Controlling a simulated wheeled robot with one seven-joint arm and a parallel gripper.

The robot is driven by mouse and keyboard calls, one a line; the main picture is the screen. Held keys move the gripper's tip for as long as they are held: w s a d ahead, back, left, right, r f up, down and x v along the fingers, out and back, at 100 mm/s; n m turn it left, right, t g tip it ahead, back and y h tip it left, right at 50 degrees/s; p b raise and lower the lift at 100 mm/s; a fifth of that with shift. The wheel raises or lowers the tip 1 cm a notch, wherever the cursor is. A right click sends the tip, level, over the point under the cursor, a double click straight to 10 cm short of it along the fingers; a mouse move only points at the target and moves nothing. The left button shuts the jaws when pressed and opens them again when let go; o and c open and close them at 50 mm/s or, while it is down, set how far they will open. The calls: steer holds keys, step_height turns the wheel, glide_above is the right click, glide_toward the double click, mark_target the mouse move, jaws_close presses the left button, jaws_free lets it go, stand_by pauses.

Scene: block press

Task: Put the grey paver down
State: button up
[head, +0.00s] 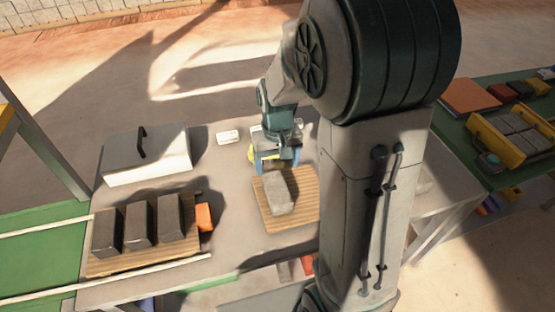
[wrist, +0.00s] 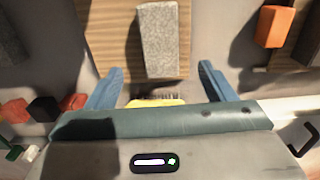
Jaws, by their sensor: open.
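The grey paver (head: 282,189) lies on a slatted wooden board (head: 305,215) near the middle of the table. In the wrist view the paver (wrist: 159,38) lies on the board (wrist: 115,52), just beyond the fingertips. My gripper (head: 276,160) is at the back edge of that board. In the wrist view my gripper (wrist: 162,75) has its two blue fingers spread wide, with nothing between the tips. A yellow thing (wrist: 155,102) shows low between the fingers; what it is cannot be told.
Three dark blocks (head: 139,223) stand on another board (head: 100,266) at the left, beside an orange block (head: 204,217). A pale box with a black handle (head: 150,160) stands behind them. A white card (head: 228,137) lies near my gripper. A green side table (head: 480,155) holds a yellow tray.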

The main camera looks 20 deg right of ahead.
steer(key=s+r+t, duration=0.3)
steer(key=s+r, duration=0.7)
steer(key=s, duration=0.4)
steer(key=shift+s+r, duration=0.2)
steer(key=shift+r, duration=0.15)
